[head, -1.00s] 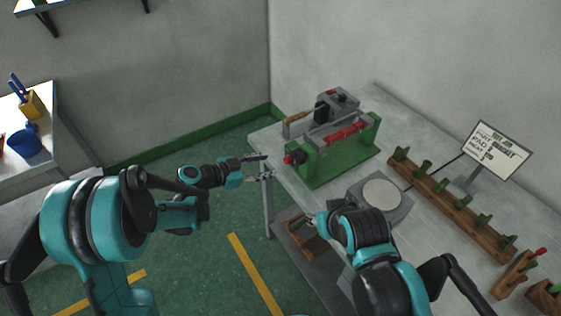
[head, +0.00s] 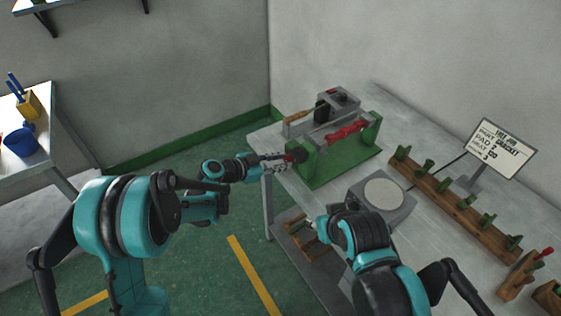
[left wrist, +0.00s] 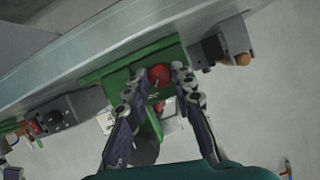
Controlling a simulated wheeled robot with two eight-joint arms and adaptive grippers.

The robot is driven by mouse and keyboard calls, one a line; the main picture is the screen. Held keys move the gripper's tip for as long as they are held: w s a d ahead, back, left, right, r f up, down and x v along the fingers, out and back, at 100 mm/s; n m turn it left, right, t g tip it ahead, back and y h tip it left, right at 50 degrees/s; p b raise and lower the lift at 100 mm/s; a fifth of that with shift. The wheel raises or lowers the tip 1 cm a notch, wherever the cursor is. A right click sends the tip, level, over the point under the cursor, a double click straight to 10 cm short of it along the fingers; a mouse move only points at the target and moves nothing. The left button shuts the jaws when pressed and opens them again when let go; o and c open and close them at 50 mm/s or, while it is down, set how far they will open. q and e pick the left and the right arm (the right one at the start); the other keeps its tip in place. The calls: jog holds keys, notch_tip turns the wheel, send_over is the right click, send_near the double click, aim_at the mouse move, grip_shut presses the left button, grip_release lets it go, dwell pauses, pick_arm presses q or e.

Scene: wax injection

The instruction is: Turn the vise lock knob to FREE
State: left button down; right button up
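The green vise (head: 338,165) stands on the grey bench with a red bar along its top. Its red lock knob (left wrist: 160,76) faces my left gripper (left wrist: 160,78) in the left wrist view, lying between the two fingertips. The fingers are apart, one on each side of the knob, with little gap; I cannot tell whether they touch it. In the head view the left gripper (head: 276,161) reaches the knob end of the vise and partly covers the knob. My right gripper (head: 318,223) is low over the bench's front edge, and its fingers are mostly hidden by its arm.
A grey device with a round pale plate (head: 383,193) sits in front of the vise. A wooden rack (head: 445,200) with green pieces and a sign (head: 498,148) stand at the right. A side table (head: 45,155) holds blue and yellow containers at the left.

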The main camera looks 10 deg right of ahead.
pick_arm(q)
jog(key=shift+n, duration=0.3)
jog(key=n+g, duration=0.1)
jog(key=n+g+h+b, duration=0.1)
jog(key=n, duration=0.1)
jog(key=shift+w+f, duration=0.15)
jog(key=shift+w, duration=0.05)
jog(key=n+g+h, duration=0.1)
jog(key=n, duration=0.1)
jog(key=n+g+b, duration=0.1)
jog(key=n, duration=0.1)
jog(key=shift+w+a+f+h, duration=0.1)
jog(key=shift+f+h, duration=0.05)
jog(key=shift+h, duration=0.25)
jog(key=shift+n+g+h+b, duration=0.4)
jog(key=shift+n+g+b, duration=0.1)
jog(key=shift+n, duration=0.5)
jog(key=n, duration=0.1)
jog(key=n+h, duration=0.1)
jog(key=n, duration=0.1)
jog(key=shift+f+n+g+h, duration=0.1)
jog(key=shift+n+g+h, duration=0.2)
jog(key=c, duration=1.3)
grip_release()
